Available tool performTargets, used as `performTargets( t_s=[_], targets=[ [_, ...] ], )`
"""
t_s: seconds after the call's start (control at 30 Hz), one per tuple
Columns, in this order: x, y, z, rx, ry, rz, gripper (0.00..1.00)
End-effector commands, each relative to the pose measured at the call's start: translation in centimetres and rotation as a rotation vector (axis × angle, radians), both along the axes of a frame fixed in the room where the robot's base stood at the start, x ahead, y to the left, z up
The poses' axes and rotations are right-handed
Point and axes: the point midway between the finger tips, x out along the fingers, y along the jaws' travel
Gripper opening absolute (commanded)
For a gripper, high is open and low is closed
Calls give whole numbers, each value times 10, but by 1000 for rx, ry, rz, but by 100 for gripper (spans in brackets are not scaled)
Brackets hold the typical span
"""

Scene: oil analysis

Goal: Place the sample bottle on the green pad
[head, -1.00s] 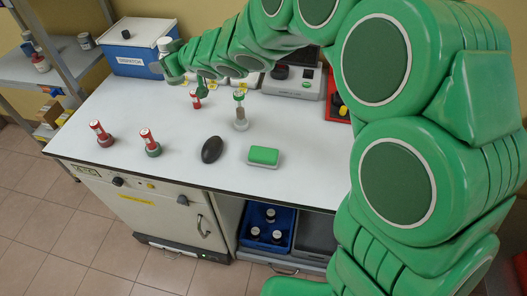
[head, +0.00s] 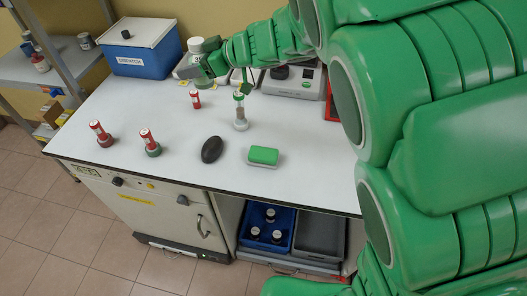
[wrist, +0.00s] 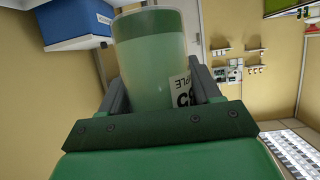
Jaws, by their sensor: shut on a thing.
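The sample bottle (head: 198,58) is green with a white cap and a pale label, at the back of the bench in the head view. My gripper (head: 193,70) is shut on it and holds it above the back of the bench. In the wrist view the translucent bottle (wrist: 152,55) sits between the two dark fingers, its label partly hidden by the right finger. A flat green-topped block (head: 263,155) lies on the bench front, well apart from my gripper; I cannot tell whether it is the green pad. No other green pad shows clearly.
A blue dispatch box (head: 145,52) stands at the back left. Instruments (head: 293,80) line the back. The front right is clear.

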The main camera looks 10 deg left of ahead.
Motion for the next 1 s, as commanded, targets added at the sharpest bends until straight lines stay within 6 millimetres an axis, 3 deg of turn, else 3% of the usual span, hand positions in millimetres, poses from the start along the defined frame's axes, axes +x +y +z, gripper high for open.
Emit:
performTargets(
  t_s=[0.47, 1.0],
  targets=[
    [-53, -91, -23, 0, 1, 205, 26],
    [-154, -216, -46, 1, -2, 353, 26]
  ],
)
